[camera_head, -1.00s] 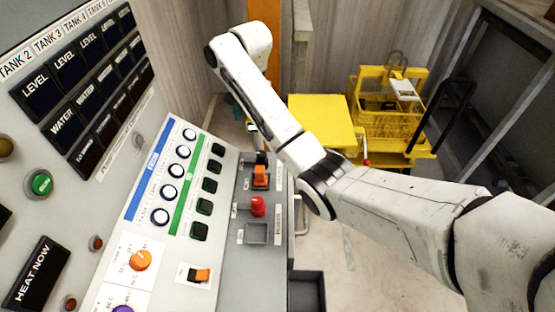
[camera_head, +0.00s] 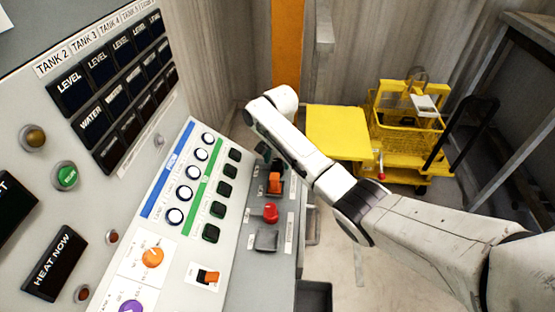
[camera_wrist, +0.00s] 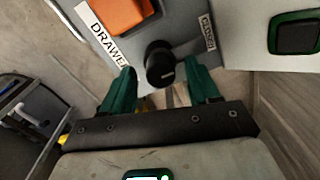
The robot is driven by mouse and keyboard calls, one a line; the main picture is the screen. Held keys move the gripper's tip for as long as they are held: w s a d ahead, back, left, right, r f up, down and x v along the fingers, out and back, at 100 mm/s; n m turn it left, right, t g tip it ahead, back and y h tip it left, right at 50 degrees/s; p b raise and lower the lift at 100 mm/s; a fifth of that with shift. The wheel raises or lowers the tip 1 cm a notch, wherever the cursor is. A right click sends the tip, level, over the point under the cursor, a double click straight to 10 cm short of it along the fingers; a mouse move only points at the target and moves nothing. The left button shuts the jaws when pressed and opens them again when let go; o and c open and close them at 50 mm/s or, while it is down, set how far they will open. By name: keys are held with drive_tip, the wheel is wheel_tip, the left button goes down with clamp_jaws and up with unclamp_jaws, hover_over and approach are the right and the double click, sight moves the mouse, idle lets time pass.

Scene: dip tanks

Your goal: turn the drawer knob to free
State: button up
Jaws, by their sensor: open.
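The drawer knob (camera_wrist: 160,62) is a round black knob on a grey panel in the wrist view. A label reading "DRAWE", cut off, lies to its left and one reading "CLOSED" to its upper right. My gripper (camera_wrist: 162,78) is open, with one green finger on each side of the knob; I cannot tell whether either touches it. In the head view my gripper (camera_head: 263,151) is at the far end of the console, largely hidden by my arm. The knob is mostly hidden there.
An orange switch (camera_head: 274,183) sits close to the knob, with a red button (camera_head: 271,212) nearer. The slanted control panel (camera_head: 125,215) with rows of buttons is on the left. A yellow cart (camera_head: 405,130) stands at the back right.

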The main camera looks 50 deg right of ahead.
drive_tip(key=shift+f, duration=0.25)
drive_tip(key=c, duration=1)
drive_tip(key=shift+c, duration=0.2)
